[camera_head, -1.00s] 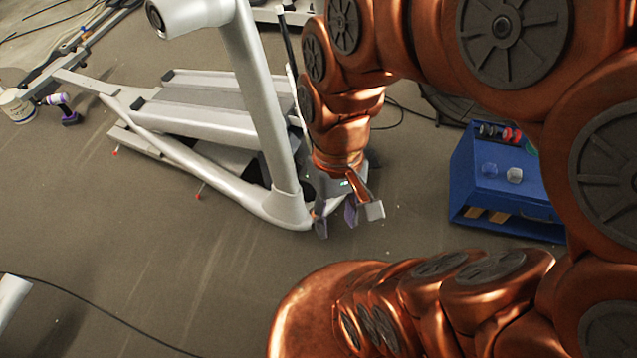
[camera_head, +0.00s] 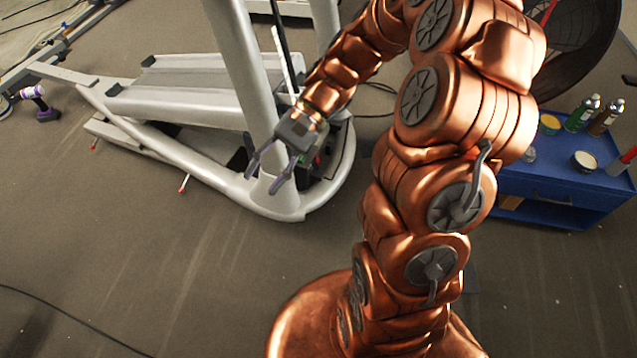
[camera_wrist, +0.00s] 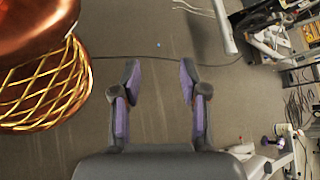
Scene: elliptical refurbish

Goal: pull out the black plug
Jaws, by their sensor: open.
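My gripper (camera_head: 263,183) is open and empty in the head view, in front of the lower post of the grey elliptical machine (camera_head: 240,90). In the wrist view my gripper (camera_wrist: 157,95) shows two spread fingers with purple pads, with only bare floor and a dark cable between and beyond them. I cannot make out the black plug in either view. The base of the machine behind my gripper shows a dark recess with small green and red spots (camera_head: 318,160), partly hidden by my gripper and arm.
A blue cart (camera_head: 545,190) with bottles and jars stands at the right. A purple and white drill (camera_head: 40,103) is on the floor at the far left. A dark cable (camera_head: 75,318) lies on the floor at lower left.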

